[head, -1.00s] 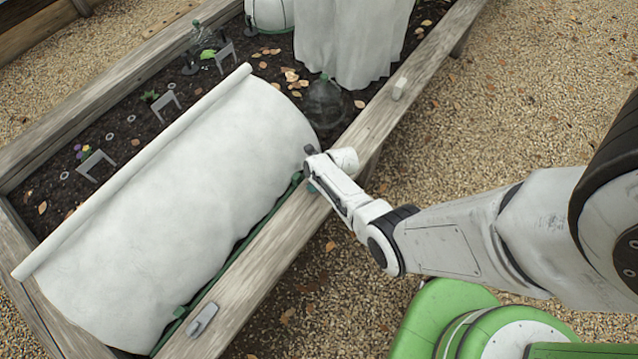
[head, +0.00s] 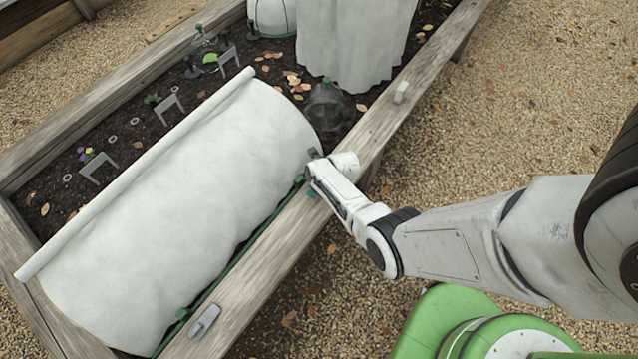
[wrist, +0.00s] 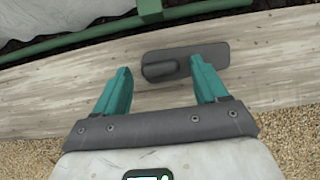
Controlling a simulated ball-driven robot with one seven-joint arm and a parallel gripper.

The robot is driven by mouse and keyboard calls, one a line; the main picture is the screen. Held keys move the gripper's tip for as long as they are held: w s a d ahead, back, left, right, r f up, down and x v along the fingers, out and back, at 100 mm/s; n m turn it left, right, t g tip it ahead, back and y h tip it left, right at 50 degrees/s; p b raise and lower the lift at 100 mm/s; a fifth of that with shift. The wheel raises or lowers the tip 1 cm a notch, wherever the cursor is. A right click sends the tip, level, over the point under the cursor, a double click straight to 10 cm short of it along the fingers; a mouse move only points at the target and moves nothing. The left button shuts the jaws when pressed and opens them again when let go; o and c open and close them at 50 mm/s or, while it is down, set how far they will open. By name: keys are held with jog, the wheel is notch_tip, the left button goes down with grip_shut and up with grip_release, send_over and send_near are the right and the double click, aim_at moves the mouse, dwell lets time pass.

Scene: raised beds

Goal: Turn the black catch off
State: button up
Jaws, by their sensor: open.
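The catch (wrist: 212,56) is a dark grey, nearly black plate with a raised rounded lever, fixed on the wooden bed edge in the wrist view. The lever lies along the plate, its thick end at the left. My gripper (wrist: 158,67) is open, with one teal finger on either side of the lever; the right finger overlaps the plate. I cannot tell whether either finger touches it. In the head view my gripper (head: 311,192) is at the bed's near rail, and my own arm hides this catch.
A white fleece cover (head: 180,200) lies over the bed beside a green bar (wrist: 90,37). A grey catch (head: 204,321) sits lower on the rail (head: 255,285), and a pale one (head: 400,91) farther up. A clear cloche (head: 326,106) stands beyond my gripper. Gravel (head: 520,90) lies open at right.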

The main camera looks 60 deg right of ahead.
jog(key=shift+r, duration=0.15)
jog(key=p+v, duration=0.5)
jog(key=v, duration=0.5)
jog(key=shift+s+r, duration=0.2)
dwell(0.4)
